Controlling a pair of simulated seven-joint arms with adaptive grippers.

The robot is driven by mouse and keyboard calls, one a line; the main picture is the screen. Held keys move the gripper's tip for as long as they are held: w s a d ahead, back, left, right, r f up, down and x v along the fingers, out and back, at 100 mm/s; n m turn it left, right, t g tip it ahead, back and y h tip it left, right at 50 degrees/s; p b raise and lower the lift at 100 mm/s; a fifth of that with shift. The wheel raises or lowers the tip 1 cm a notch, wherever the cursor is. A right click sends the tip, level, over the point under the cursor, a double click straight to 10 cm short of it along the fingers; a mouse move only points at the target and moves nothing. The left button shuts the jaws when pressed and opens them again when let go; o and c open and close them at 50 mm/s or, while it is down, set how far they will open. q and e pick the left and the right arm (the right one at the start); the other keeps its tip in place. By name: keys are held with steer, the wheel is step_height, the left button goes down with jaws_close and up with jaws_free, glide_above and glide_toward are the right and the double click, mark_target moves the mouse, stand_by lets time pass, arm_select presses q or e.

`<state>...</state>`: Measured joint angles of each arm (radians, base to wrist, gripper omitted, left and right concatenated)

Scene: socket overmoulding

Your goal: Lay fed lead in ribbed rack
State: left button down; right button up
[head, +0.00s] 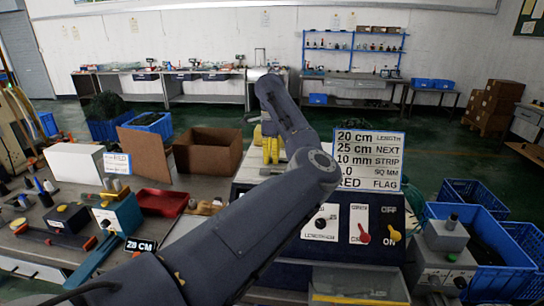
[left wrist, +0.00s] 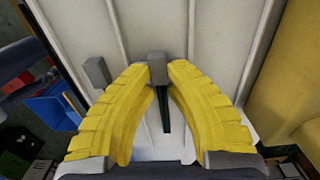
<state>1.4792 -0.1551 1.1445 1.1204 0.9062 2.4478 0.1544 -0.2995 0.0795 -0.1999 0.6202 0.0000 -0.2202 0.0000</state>
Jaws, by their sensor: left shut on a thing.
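In the left wrist view my left gripper's yellow fingers (left wrist: 158,75) are closed in on a small grey block (left wrist: 157,66) between their tips. A thin dark strip (left wrist: 165,112) shows below the block, between the fingers; I cannot tell whether it is the lead. Behind lies a white ribbed surface (left wrist: 220,40) with several raised ribs, likely the rack. In the head view the left gripper (head: 270,150) shows yellow beyond the control panel (head: 337,222), partly behind my arm. What it holds is hidden there. My right gripper is in neither view.
A second grey block (left wrist: 95,72) stands left on the ribbed surface. A sign (head: 368,160) reads 20 cm length, red flag. A brown open box (head: 208,152) and a red tray (head: 162,202) stand left; blue crates (head: 472,196) stand right. A yellow surface (left wrist: 300,70) borders the wrist view.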

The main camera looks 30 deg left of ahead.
arm_select(q)
steer(key=c, duration=1.3)
jaws_free()
